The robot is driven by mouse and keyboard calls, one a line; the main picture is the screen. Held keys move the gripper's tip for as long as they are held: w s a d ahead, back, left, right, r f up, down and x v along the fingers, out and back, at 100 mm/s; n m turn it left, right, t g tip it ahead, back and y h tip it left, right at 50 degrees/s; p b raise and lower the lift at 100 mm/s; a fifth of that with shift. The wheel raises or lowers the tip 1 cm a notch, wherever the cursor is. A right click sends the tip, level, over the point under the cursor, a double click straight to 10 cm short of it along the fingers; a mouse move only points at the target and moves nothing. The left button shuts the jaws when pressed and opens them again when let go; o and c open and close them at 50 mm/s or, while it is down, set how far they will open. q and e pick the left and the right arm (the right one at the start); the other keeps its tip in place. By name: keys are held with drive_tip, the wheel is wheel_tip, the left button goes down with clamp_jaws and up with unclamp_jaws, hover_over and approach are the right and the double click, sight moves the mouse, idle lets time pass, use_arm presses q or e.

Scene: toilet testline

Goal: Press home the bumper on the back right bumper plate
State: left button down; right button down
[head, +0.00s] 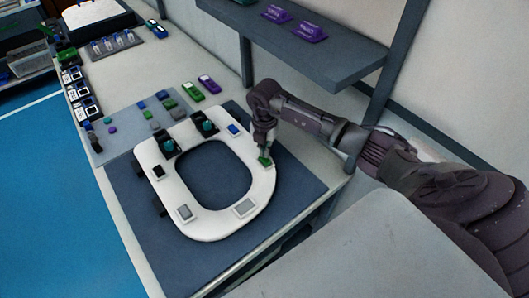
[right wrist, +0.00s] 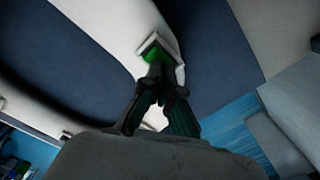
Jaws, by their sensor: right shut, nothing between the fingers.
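The white toilet seat (head: 226,224) lies on a dark mat. A green bumper (head: 265,161) sits on its right-hand side, under my right gripper (head: 264,149). In the right wrist view the green bumper (right wrist: 154,48) lies within a pale-rimmed plate (right wrist: 172,42) on the seat. The shut fingertips of my right gripper (right wrist: 162,72) are at the bumper, with nothing between them, and hide part of it. I cannot tell whether they touch it or how deep it sits. My left gripper is not in view.
Other plates on the seat hold a blue piece (head: 233,129), a black piece (head: 158,171) and grey pieces (head: 184,212). Two dark hinges with teal knobs (head: 207,127) stand at its back. Loose coloured pieces lie behind on a grey mat (head: 122,122). A shelf (head: 325,55) overhangs the back right.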

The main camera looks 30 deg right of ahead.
sight(264, 159)
drive_tip(key=shift+f+b, duration=0.95)
drive_tip(key=shift+f, duration=0.35)
idle(0.5)
drive_tip(key=shift+r, duration=0.1)
wheel_tip(264, 159, up, 8)
drive_tip(key=p, duration=0.6)
idle(0.5)
drive_tip(key=shift+a, duration=0.1)
